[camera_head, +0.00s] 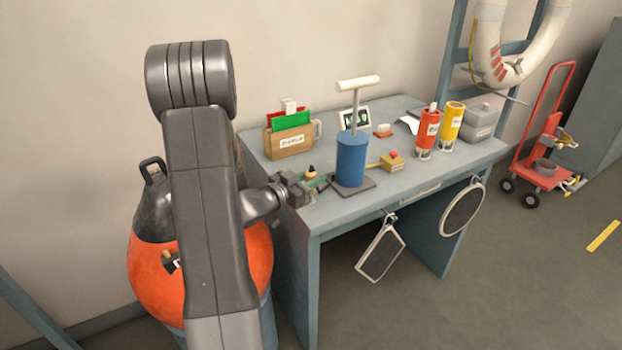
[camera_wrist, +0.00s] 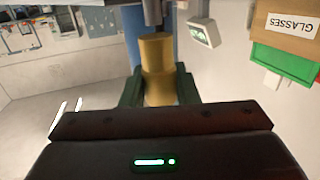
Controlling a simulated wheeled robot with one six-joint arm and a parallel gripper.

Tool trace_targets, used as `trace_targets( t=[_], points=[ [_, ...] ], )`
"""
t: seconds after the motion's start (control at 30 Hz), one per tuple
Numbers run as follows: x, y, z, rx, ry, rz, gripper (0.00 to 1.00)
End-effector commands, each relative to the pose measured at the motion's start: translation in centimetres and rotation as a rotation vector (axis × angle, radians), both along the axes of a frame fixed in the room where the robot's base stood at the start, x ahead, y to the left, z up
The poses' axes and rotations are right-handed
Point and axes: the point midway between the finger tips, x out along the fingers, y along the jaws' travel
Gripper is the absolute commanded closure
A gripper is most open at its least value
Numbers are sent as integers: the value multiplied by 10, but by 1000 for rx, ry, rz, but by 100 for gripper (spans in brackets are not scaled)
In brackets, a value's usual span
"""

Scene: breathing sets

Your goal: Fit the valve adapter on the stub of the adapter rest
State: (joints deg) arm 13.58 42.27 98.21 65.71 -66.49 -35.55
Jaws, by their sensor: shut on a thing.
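My gripper (camera_wrist: 158,88) has green fingers shut on a brass cylinder, the valve adapter (camera_wrist: 157,55), in the wrist view. That view is upside down. A grey metal cylinder, which looks like the stub of the adapter rest (camera_wrist: 152,12), lines up with the adapter's far end. Whether the two touch or overlap I cannot tell. In the head view my gripper (camera_head: 318,184) is over the table's left front part, left of the blue pump. The adapter and stub are too small and partly hidden there to make out clearly.
The blue pump (camera_head: 351,160) stands close to the right of my gripper. Behind are a cardboard box (camera_head: 289,142) with green and red folders and a small display (camera_head: 356,117).

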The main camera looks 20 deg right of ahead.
Motion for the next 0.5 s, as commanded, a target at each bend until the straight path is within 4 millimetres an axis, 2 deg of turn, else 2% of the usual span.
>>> trace_targets(
  t=[0.5],
  points=[
    [0, 0, -4, -1, 0, 0, 100]
  ],
)
